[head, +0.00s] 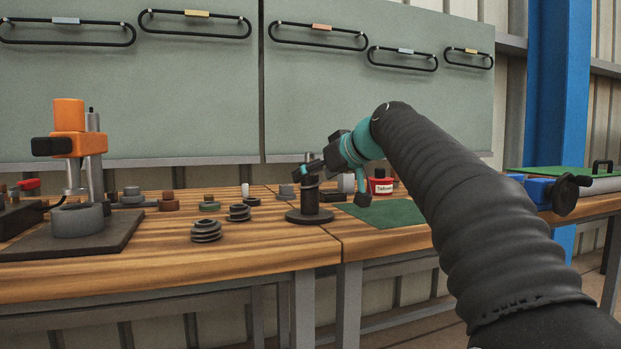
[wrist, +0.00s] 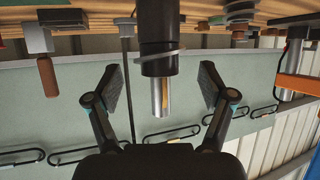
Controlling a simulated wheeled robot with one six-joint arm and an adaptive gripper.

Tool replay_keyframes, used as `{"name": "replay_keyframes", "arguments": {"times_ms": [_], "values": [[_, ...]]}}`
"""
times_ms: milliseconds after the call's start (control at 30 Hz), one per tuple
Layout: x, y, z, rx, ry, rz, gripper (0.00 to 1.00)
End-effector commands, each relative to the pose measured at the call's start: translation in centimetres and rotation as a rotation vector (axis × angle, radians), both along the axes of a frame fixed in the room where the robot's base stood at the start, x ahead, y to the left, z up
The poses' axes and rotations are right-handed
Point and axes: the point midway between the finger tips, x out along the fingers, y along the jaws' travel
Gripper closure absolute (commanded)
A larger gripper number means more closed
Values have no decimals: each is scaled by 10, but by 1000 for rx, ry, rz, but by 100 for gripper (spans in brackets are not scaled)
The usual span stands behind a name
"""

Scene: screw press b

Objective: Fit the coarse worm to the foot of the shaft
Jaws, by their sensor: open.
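A black upright post (head: 310,198) on a round base stands near the table's front edge. A bright steel shaft (wrist: 157,97) with a brass-coloured strip sticks out of its end, past a thin grey ring (wrist: 160,55). My gripper (head: 337,183) is open at the post. In the wrist view my gripper (wrist: 160,72) has one finger on each side of the post and shaft, with gaps, and holds nothing. Two dark spiral worms, a front one (head: 206,231) and one behind it (head: 239,212), stand on the table left of the post. I cannot tell which is the coarse one.
An orange-headed press (head: 69,128) stands at the far left. Several small collars and knobs, including a brown one (head: 168,202), lie between it and the post.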

Motion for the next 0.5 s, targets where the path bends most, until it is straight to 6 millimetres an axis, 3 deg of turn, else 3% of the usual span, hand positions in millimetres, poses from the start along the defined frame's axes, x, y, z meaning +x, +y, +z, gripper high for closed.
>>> {"name": "replay_keyframes", "arguments": {"times_ms": [300, 500], "values": [[-45, -36, 29, 0, -3, -4, 18], [-64, -50, 39, 0, -1, -2, 18]]}}
